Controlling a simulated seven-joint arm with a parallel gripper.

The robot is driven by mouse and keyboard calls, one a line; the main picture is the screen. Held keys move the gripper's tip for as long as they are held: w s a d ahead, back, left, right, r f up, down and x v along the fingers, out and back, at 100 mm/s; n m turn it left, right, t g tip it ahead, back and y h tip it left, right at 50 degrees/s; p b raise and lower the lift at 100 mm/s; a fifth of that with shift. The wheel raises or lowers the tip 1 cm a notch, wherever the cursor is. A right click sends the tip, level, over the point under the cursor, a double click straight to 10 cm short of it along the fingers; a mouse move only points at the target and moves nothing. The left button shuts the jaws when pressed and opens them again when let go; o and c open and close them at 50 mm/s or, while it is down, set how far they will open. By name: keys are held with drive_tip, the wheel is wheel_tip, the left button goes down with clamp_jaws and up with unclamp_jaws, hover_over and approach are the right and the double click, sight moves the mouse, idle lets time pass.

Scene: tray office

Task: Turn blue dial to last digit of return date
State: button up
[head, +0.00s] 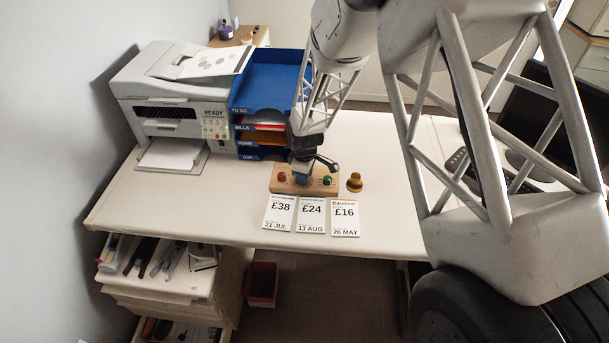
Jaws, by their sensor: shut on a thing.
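A wooden block (291,189) lies on the white desk with a red knob (281,176) at its left and a green knob (327,181) at its right. My gripper (302,174) points down over the middle of the block. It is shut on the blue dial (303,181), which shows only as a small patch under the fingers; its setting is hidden. Three cards lie in front: a left card (279,213) reading £38, 21 JUL, a middle card (311,214) reading £24, 13 AUG, and a right card (344,217) reading £16, 26 MAY. Their smaller top lines are hard to read.
A brass-coloured stamp-like object (354,182) stands right of the block. A blue tray stack (264,90) and a printer (172,101) stand behind and left. A keyboard (461,164) and dark monitor (545,120) are at the right. The desk's left front is clear.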

drive_tip(key=shift+n, duration=0.5)
drive_tip(key=o, duration=0.9)
drive_tip(key=shift+o, duration=0.2)
drive_tip(key=shift+r, duration=0.1)
drive_tip(key=shift+r, duration=3.85)
